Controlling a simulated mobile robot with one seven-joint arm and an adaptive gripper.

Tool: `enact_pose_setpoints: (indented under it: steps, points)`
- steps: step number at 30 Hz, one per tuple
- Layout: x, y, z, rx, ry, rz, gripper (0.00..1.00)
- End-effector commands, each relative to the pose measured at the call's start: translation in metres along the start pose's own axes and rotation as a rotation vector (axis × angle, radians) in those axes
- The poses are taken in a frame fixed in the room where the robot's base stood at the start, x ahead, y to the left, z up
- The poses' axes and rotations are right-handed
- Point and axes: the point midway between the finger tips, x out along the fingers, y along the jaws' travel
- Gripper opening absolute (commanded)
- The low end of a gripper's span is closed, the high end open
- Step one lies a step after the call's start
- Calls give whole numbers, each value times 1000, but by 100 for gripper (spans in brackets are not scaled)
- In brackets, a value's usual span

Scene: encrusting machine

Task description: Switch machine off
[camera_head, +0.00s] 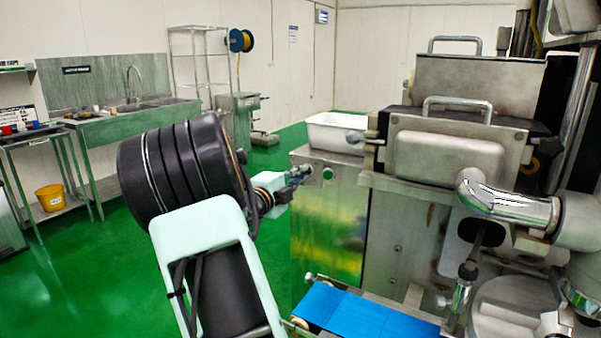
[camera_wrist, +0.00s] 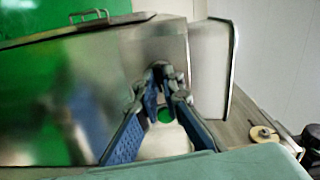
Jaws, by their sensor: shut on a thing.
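The encrusting machine (camera_head: 330,225) fills the right side of the head view. Its steel cabinet carries a round green button (camera_head: 328,173) near the top front corner. My gripper (camera_head: 303,173) is at the cabinet's upper left edge, just left of the green button. In the wrist view my gripper (camera_wrist: 165,88) has its two blue-padded fingers brought together against the steel cabinet (camera_wrist: 80,85). It is shut on a small dark part, apparently the switch, mostly hidden by the fingertips. A green round spot (camera_wrist: 166,115) shows between the fingers. The switch's setting cannot be seen.
A white tub (camera_head: 335,133) sits on top of the cabinet, close to my gripper. A blue conveyor belt (camera_head: 355,313) runs low in front. A sink bench (camera_head: 130,113) and a yellow bucket (camera_head: 51,197) stand at the left. Green floor is open between.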

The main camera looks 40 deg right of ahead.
Motion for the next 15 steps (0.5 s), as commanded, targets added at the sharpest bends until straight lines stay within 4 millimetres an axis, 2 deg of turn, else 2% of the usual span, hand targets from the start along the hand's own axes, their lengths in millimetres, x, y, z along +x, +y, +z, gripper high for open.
enact_pose_setpoints:
  steps: [15]
  points:
    - [0,0,-1,-430,1,2,0]
